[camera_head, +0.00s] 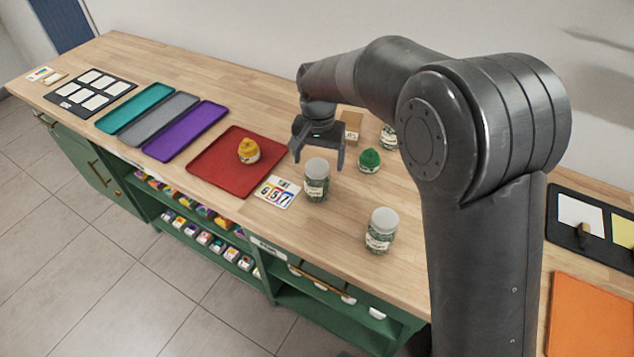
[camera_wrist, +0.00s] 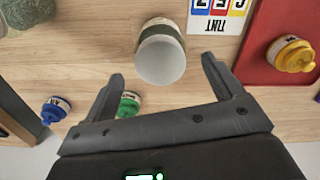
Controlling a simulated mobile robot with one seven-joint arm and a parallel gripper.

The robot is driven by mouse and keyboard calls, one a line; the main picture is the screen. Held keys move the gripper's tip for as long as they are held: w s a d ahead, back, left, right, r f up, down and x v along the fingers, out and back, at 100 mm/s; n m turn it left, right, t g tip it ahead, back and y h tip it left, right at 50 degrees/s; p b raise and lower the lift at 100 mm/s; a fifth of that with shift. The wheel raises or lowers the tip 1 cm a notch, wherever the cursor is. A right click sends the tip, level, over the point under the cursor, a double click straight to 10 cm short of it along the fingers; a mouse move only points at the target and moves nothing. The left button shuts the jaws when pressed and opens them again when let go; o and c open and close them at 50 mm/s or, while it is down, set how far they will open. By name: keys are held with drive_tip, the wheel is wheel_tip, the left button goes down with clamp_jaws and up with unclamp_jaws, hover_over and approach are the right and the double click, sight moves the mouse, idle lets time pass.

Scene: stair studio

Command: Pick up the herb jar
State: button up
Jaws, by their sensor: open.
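Several glass jars with pale lids and green contents stand on the wooden counter; I cannot tell from labels which is the herb jar. The nearest jar to my gripper (camera_head: 319,158) stands upright just in front of and below it (camera_head: 316,183). Another jar (camera_head: 381,232) stands nearer the front edge, and a third jar (camera_head: 388,138) is partly hidden behind my arm. In the wrist view the nearest jar's white lid (camera_wrist: 161,58) lies just beyond and between the fingertips of my gripper (camera_wrist: 163,70). My gripper is open and empty, apart from the jar.
A green-capped pot (camera_head: 369,160) stands right of my gripper. A small box (camera_head: 352,121) is behind it. A red tray (camera_head: 215,165) with a yellow-capped pot (camera_head: 248,150) lies left. A blue-capped pot (camera_wrist: 54,110) shows in the wrist view.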

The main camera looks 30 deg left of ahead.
sight(317, 165)
drive_tip(key=f, duration=0.5)
drive_tip(key=shift+s, duration=0.25)
drive_tip(key=shift+r, duration=0.1)
drive_tip(key=shift+c, duration=0.6)
drive_tip(key=c, duration=1.1)
drive_tip(key=shift+r, duration=0.1)
